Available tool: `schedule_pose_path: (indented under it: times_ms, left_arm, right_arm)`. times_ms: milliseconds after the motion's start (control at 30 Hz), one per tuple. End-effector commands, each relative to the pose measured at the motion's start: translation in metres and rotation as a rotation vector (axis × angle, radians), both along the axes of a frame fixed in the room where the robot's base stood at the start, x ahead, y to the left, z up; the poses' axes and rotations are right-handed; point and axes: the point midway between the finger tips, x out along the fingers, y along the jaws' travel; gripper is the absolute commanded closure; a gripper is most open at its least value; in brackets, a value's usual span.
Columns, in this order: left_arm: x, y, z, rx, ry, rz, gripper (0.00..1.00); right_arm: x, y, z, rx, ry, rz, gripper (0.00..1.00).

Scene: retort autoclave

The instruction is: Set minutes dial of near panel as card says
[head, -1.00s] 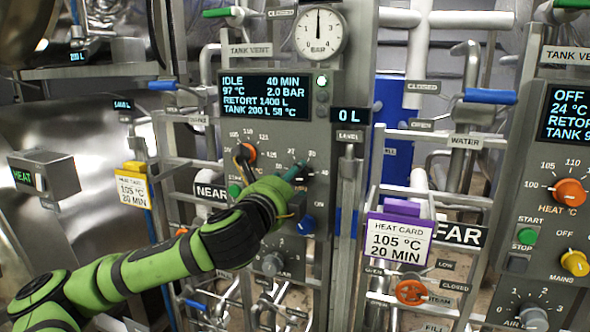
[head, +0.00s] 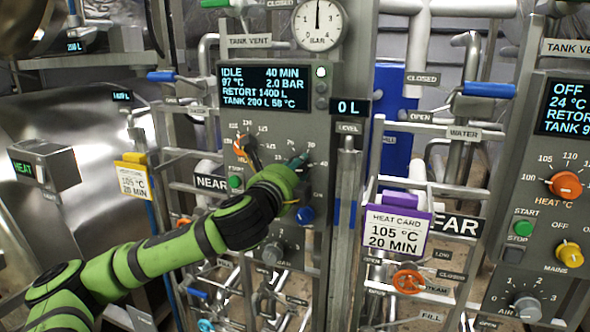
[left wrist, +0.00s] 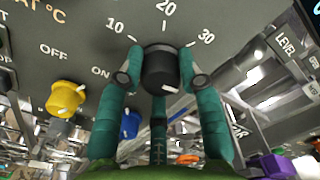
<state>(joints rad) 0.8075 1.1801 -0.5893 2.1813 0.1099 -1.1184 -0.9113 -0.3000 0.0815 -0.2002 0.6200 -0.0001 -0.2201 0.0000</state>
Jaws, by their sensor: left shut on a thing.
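The near panel (head: 300,125) shows IDLE, 40 MIN, 97 °C and 2.0 BAR on its display (head: 262,87). Its black minutes dial (left wrist: 160,68) shows in the left wrist view below the marks 10, 20 and 30. A pale mark is on the lower right of the dial's face. My left gripper (head: 299,162) is at this dial; in the left wrist view its teal fingers (left wrist: 160,75) are shut on the dial's two sides. In the head view my gripper hides most of the dial. The near card (head: 133,183), in a yellow holder, reads 20 MIN. My right gripper is not in view.
An orange heat dial (head: 243,147) and a blue knob (head: 305,214) are close to my left gripper. A yellow knob (left wrist: 66,98) shows in the left wrist view. A purple-held card (head: 396,230) and the far panel (head: 560,150) stand to the right. Pipes and rails surround the panel.

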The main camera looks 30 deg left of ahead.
Motion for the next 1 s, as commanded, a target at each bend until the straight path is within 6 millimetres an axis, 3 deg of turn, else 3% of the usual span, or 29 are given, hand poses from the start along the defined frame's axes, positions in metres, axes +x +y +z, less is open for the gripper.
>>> schedule_pose_path:
  times_ms: [367,1000]
  left_arm:
    - [-0.001,0.005,0.003,-0.202,-0.063,0.011,0.97]
    - [-0.001,0.005,0.000,-0.793,-0.203,0.013,0.97]
  right_arm:
    - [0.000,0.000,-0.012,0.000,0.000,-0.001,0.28]
    - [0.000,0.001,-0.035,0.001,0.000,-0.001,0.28]
